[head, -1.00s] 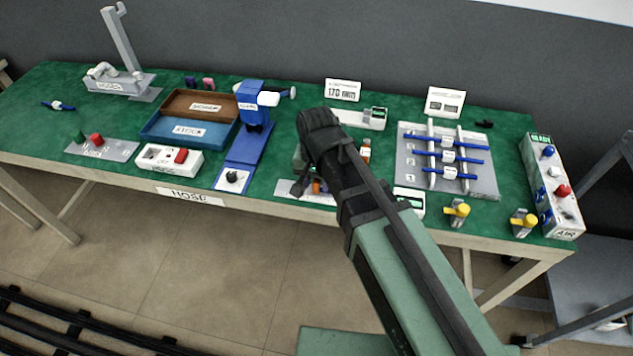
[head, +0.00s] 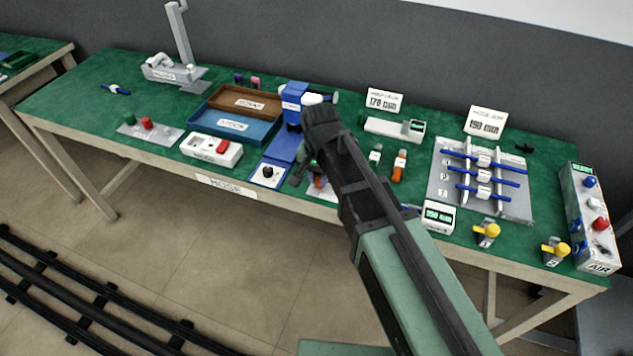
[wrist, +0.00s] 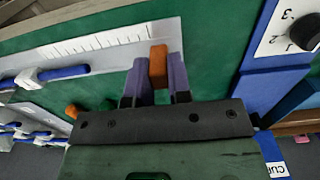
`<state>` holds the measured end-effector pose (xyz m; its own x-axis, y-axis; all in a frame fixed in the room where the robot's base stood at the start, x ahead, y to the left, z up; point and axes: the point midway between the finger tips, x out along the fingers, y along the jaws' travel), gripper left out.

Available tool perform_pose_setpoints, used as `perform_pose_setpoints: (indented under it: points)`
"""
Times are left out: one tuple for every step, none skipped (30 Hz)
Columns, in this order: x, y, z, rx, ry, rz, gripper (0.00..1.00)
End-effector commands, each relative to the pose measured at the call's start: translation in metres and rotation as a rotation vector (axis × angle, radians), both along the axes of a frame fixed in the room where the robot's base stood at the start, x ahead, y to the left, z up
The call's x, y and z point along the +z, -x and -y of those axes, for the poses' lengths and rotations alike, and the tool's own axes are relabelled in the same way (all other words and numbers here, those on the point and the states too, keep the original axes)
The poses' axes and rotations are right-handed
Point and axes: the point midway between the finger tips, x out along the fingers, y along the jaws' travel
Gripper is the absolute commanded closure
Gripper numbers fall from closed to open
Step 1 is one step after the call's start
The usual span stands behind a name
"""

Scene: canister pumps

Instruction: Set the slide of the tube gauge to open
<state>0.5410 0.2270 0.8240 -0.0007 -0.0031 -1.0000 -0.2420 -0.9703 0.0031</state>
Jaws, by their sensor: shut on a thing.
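The tube gauge (wrist: 100,45) shows in the wrist view as a pale grey plate with ruler marks. An orange block (wrist: 158,66), seemingly the gauge's slide, stands between the two purple fingers of my gripper (wrist: 156,75), at the right end of the plate. My gripper is shut on this block. In the head view my gripper (head: 312,180) is low at the table's front edge, just right of the blue stand. The gauge (head: 328,194) is mostly hidden behind my arm there, and a bit of orange shows by the fingers.
The blue stand with a black knob (head: 267,172) is close on the left. A grey rack (head: 470,205) holds blue tubes further right. Trays (head: 215,125) lie behind left.

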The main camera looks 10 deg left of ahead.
Motion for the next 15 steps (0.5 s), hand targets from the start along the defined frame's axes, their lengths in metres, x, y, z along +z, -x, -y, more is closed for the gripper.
perform_pose_setpoints:
  points:
    - [0.0003, -0.0009, -0.0029, 0.001, -0.007, 0.002, 1.00]
    - [0.0003, -0.0008, -0.0030, 0.002, -0.007, 0.002, 1.00]
    - [0.0004, -0.0007, -0.0033, 0.002, -0.007, 0.002, 1.00]
    - [0.0004, -0.0008, -0.0034, 0.002, -0.008, 0.002, 1.00]
    - [0.0004, -0.0007, -0.0035, 0.002, -0.008, 0.002, 1.00]
    - [0.0004, -0.0008, -0.0037, 0.003, -0.008, 0.002, 1.00]
    - [0.0005, -0.0008, -0.0038, 0.003, -0.008, 0.002, 0.80]
    - [0.0005, -0.0009, -0.0039, 0.003, -0.008, 0.002, 0.75]
    - [0.0005, -0.0008, -0.0038, 0.003, -0.008, 0.002, 0.69]
    - [0.0005, -0.0007, -0.0037, 0.003, -0.008, 0.002, 0.65]
    - [0.0005, -0.0007, -0.0035, 0.003, -0.008, 0.002, 0.60]
    - [0.0005, -0.0006, -0.0035, 0.003, -0.007, 0.002, 0.55]
    - [0.0004, -0.0005, -0.0033, 0.003, -0.007, 0.002, 0.55]
    - [0.0004, -0.0005, -0.0032, 0.003, -0.007, 0.002, 0.55]
    - [0.0004, -0.0003, -0.0030, 0.003, -0.006, 0.001, 0.55]
